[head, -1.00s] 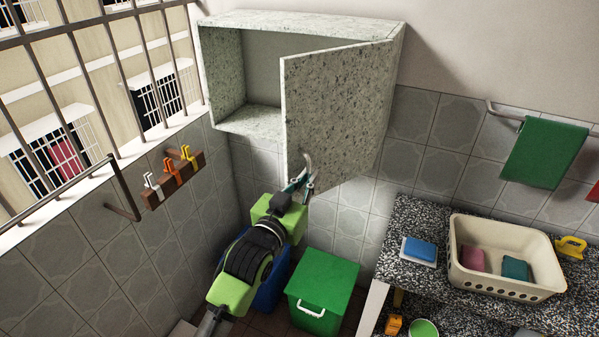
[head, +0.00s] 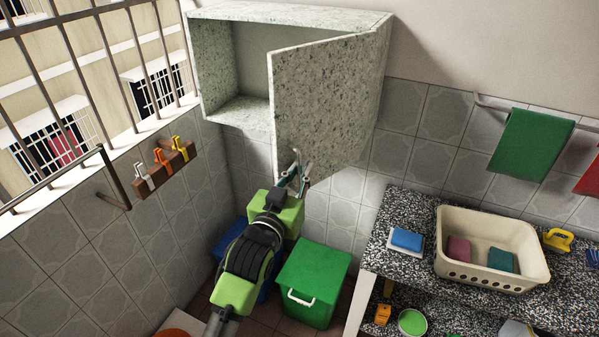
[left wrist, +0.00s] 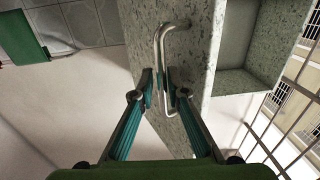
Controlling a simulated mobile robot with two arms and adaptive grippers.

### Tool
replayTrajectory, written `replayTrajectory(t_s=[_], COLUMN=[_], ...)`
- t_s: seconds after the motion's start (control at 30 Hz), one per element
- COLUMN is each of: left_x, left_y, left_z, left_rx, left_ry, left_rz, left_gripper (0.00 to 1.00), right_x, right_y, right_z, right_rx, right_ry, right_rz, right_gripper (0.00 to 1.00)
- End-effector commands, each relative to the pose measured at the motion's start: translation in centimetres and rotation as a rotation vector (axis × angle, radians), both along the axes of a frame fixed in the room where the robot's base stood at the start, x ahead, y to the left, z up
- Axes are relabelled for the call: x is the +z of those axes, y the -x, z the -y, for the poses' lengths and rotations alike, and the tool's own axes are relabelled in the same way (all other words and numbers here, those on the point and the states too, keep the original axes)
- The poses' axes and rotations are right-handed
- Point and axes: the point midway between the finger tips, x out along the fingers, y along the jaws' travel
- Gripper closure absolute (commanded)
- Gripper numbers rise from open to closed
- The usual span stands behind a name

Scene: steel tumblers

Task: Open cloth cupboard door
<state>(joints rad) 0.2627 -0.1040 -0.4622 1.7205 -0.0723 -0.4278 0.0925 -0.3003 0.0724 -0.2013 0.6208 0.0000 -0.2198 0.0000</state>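The cupboard (head: 215,60) on the wall is speckled grey-green. A curved metal handle (head: 297,157) is near the door's lower free edge. My left gripper (head: 293,180) is at this handle. In the left wrist view, the handle (left wrist: 161,42) passes between the two fingers of my left gripper (left wrist: 159,82), which look closed around its bar. The door (left wrist: 194,30) also shows there beside the cupboard's open interior (left wrist: 237,45). My right gripper does not show.
A wall rack with colored clips (head: 160,168) and window bars (head: 110,60) are at the left. A green bin (head: 315,270) stands below the door. The speckled counter (head: 400,205) at the right holds a cream basket (head: 490,270) and a blue sponge (head: 407,240).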

Motion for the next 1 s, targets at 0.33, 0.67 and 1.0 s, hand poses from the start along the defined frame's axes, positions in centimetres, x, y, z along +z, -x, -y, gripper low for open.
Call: replayTrajectory(t_s=[0.33, 0.67, 1.0], left_x=[-0.3, -0.3, -0.2], left_y=[0.9, 6.4, 10.5], left_z=[-0.5, -3.0, -4.9], left_rx=[0.002, 0.000, -0.001], left_ry=[-0.003, -0.003, -0.003], left_rz=[-0.005, -0.005, -0.003], left_gripper=[0.86, 0.86, 0.86], right_x=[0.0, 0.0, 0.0], right_y=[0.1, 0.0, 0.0], right_z=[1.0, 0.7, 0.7], right_rx=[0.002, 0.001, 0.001], right_ry=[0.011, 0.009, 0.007], right_rz=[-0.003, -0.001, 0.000], right_gripper=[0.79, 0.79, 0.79])
